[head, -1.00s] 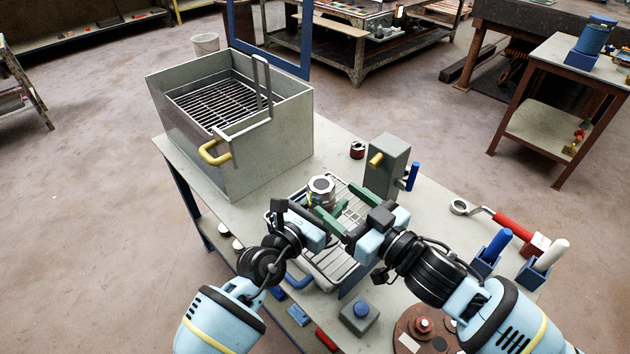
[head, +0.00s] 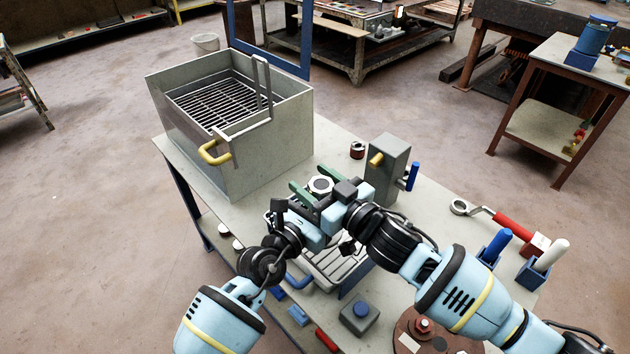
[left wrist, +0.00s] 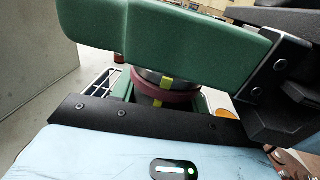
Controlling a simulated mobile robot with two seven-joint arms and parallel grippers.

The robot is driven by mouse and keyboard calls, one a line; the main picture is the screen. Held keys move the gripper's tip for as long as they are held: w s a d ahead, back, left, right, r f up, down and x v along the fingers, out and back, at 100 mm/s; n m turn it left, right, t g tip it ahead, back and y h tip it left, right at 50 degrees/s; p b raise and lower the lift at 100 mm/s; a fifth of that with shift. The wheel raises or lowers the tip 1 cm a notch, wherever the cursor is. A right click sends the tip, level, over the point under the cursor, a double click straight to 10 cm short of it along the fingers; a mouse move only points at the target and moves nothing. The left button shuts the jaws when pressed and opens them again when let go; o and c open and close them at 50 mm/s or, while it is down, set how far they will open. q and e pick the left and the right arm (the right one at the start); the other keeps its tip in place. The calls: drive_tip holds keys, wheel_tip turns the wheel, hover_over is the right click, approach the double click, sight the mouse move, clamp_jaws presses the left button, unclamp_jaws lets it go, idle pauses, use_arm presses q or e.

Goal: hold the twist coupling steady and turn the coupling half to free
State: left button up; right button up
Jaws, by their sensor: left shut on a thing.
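The twist coupling (head: 320,185) stands upright on the bench, its silver hex top showing in the head view. In the left wrist view the coupling (left wrist: 166,87) shows a dark red ring and yellow marks, partly covered by a green finger. My left gripper (head: 309,209) is shut on the coupling from the near side; its fingertips are mostly hidden in the head view. My right gripper (head: 311,184) is open, its green fingers on either side of the hex top. I cannot tell whether they touch it.
A grey bin with a grate (head: 288,138) stands at the bench's back left. A grey block with a yellow peg (head: 390,160) stands close behind the right arm. A red-handled wrench (head: 510,226) and two holders lie right. A blue-button box (head: 360,312) sits in front.

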drive_tip(key=c, duration=0.6)
drive_tip(key=shift+n+g+y, duration=0.3)
drive_tip(key=shift+g, duration=0.1)
drive_tip(key=n+g+y, duration=0.1)
drive_tip(key=g, duration=0.1)
drive_tip(key=n+g+y, duration=0.1)
drive_tip(key=n+g, duration=0.1)
drive_tip(key=n+g+y, duration=0.2)
drive_tip(key=g, duration=0.1)
drive_tip(key=shift+s+a, duration=0.25)
drive_tip(key=shift+s, duration=0.05)
use_arm(q)
drive_tip(key=shift+d, duration=0.1)
use_arm(e)
drive_tip(key=n+g, duration=0.3)
drive_tip(key=g, duration=0.2)
drive_tip(key=s+n+g, duration=0.1)
drive_tip(key=n+g, duration=0.1)
drive_tip(key=g, duration=0.1)
drive_tip(key=shift+n+y, duration=0.3)
drive_tip(key=shift+g, duration=0.5)
drive_tip(key=o, duration=1)
drive_tip(key=shift+c, duration=0.2)
